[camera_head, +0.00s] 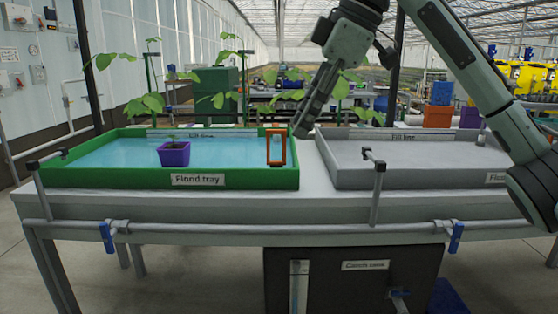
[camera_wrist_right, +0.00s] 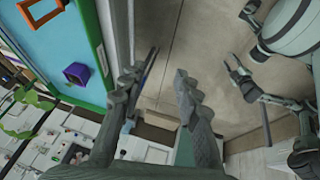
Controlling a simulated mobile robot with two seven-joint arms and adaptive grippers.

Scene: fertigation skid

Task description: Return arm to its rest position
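My right arm comes in from the right in the head view. Its gripper (camera_head: 304,130) hangs over the gap between the two trays, fingers pointing down, just right of the orange frame. In the right wrist view the two fingers of the right gripper (camera_wrist_right: 158,77) stand apart with nothing between them.
The green flood tray (camera_head: 90,178) holds blue water, a purple pot (camera_head: 174,154) and an upright orange frame (camera_head: 276,147). A grey tray (camera_head: 400,180) stands to its right. Pipes with blue valves (camera_head: 106,238) run along the bench front above a dark catch tank (camera_head: 350,285).

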